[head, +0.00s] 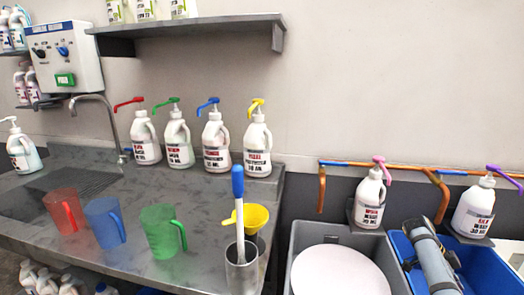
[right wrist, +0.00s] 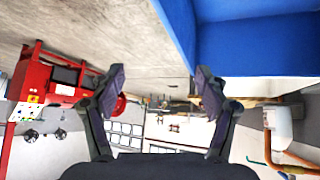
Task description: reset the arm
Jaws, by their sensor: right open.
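My right gripper (right wrist: 161,85) shows in the right wrist view with its two dark fingers spread wide apart. Nothing is between them. A large blue surface (right wrist: 260,35) fills the upper right of that view, beyond the fingers. In the head view, a grey jointed part that looks like my right arm lies over the blue bin (head: 497,268) at the lower right. The right fingers cannot be made out there. My left arm and gripper are not in view.
A steel counter (head: 110,190) holds several pump bottles, a red jug (head: 64,211), a blue jug (head: 104,222), a green jug (head: 161,231), a yellow funnel (head: 252,218) and a steel cup (head: 241,272) with a blue-handled tool. A grey bin (head: 300,240) stands right of the counter, below an orange pipe.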

